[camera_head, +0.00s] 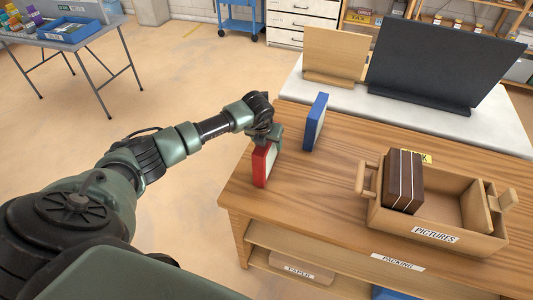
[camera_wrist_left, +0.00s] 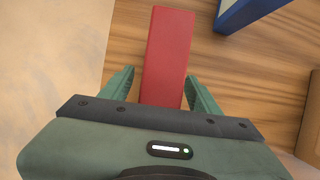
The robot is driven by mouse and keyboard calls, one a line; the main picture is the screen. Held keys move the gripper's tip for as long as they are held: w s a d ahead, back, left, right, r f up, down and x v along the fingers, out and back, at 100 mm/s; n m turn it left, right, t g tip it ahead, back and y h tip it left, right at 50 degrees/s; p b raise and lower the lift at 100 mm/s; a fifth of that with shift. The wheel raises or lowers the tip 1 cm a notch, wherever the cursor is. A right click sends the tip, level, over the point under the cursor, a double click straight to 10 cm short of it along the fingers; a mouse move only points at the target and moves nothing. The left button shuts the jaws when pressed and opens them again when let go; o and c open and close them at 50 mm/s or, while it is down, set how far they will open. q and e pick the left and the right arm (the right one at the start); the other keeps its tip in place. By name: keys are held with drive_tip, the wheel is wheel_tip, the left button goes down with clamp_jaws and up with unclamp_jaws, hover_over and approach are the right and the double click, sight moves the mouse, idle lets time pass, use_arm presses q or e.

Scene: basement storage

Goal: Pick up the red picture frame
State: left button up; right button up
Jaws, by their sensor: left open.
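The red picture frame (camera_head: 262,165) stands upright on the wooden table near its left edge. In the left wrist view the red frame (camera_wrist_left: 168,55) reaches up from between the fingers. My left gripper (camera_head: 272,139) is at the top of the red frame. In the left wrist view my left gripper (camera_wrist_left: 160,92) is open, with one finger on each side of the frame and a small gap at each side. The lower part of the gripper's reach is hidden in the head view. My right gripper is not in view.
A blue picture frame (camera_head: 315,121) stands close behind the red one. A wooden crate labelled PICTURES (camera_head: 400,229) holds dark frames (camera_head: 403,181) at right. A white surface with a tan board (camera_head: 335,53) and a dark board (camera_head: 437,66) is behind.

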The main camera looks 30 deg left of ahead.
use_arm(q)
drive_tip(key=shift+f+b, duration=0.25)
drive_tip(key=shift+b, duration=0.1)
idle(0.3)
clamp_jaws()
